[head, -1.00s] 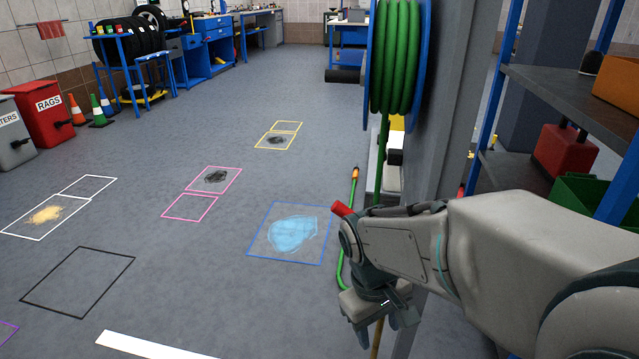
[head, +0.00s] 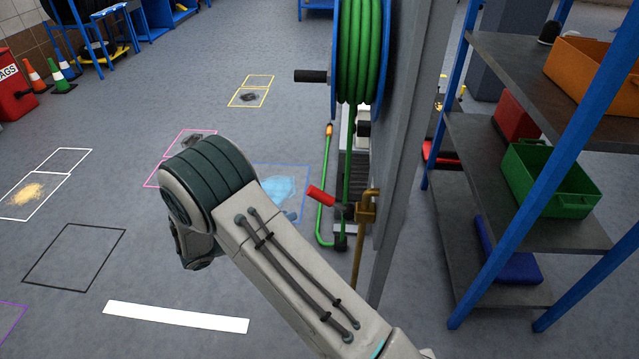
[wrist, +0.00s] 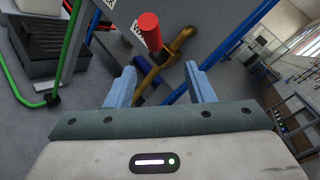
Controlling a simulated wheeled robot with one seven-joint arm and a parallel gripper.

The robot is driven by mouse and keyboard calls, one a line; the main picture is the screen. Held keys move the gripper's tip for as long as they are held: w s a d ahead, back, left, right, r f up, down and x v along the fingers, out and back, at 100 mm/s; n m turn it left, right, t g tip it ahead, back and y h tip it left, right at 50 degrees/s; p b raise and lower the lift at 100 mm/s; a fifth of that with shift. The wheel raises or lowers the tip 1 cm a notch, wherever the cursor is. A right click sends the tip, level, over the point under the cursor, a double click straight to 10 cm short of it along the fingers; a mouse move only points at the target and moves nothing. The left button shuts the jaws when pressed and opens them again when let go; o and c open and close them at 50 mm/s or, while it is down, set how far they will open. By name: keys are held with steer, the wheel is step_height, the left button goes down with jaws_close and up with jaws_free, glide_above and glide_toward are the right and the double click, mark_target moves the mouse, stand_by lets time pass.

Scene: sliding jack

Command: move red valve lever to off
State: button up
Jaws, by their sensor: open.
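The red valve lever (head: 321,195) sticks out to the left from a brass valve (head: 366,207) on a pipe beside the grey post. In the wrist view the red lever (wrist: 149,31) and the brass valve (wrist: 165,60) lie just ahead of my gripper (wrist: 162,84). Its two blue-grey fingers are spread apart with nothing held between them. The lever's red end appears beyond the gap, and I cannot tell how far off it is. In the head view my arm hides the fingers.
A green hose reel (head: 360,50) hangs on the grey post (head: 415,130) above the valve, with its hose running down to the floor. A shelf rack with a green bin (head: 550,180) stands to the right. The floor at left is mostly open.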

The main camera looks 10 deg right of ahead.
mark_target(319, 195)
steer(key=shift+n+t, duration=0.7)
steer(key=shift+n, duration=0.1)
steer(key=x, duration=0.6)
steer(key=w+b+x, duration=0.1)
steer(key=x, duration=0.5)
steer(key=shift+w, duration=0.15)
steer(key=shift+r, duration=0.1)
jaws_close()
steer(key=shift+a, duration=0.1)
